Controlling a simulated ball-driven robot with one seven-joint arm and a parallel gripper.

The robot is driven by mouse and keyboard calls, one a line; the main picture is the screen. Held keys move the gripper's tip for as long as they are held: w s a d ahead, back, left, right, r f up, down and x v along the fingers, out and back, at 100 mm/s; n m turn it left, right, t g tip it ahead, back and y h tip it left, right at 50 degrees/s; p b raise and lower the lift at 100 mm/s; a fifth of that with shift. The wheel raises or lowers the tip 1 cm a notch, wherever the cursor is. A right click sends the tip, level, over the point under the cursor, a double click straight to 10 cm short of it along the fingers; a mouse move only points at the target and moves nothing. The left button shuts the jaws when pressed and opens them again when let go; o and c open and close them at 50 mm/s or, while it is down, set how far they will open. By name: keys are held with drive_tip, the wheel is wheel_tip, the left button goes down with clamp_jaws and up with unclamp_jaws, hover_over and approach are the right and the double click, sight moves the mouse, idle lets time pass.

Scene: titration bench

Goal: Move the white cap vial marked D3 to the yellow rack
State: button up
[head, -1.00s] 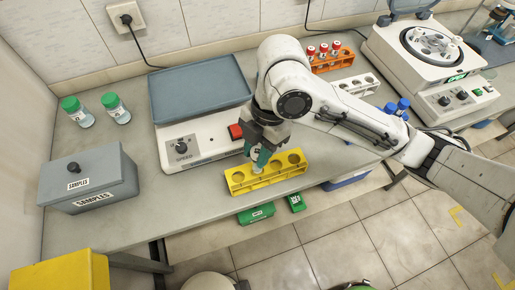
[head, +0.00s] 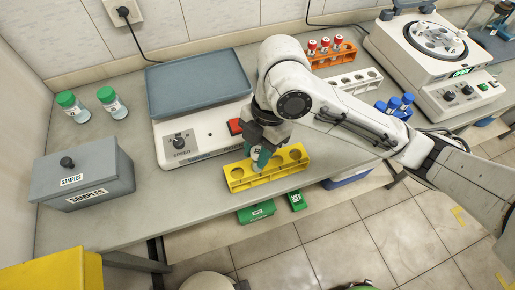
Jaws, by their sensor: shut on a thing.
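The yellow rack (head: 285,172) stands near the front edge of the bench, with open round holes in its top. My gripper (head: 260,160) points down over the left-middle part of the rack, with its teal fingers shut on a white cap vial (head: 257,153). Only a little of the vial's white top shows between the fingers; its marking is not readable. The lower part of the vial is hidden by the fingers and the rack, so I cannot tell how deep it sits in a hole.
A shaker with a grey tray (head: 198,85) stands behind the rack. An orange rack (head: 333,56) with red-capped vials and a white rack (head: 347,83) are behind right.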

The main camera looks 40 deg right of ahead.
drive_tip(key=shift+f+b, duration=0.55)
drive_tip(key=shift+f, duration=0.1)
drive_tip(key=o, duration=1.1)
drive_tip(key=shift+r, duration=0.15)
drive_tip(key=shift+r+p, duration=2.85)
drive_tip(key=shift+r, duration=0.55)
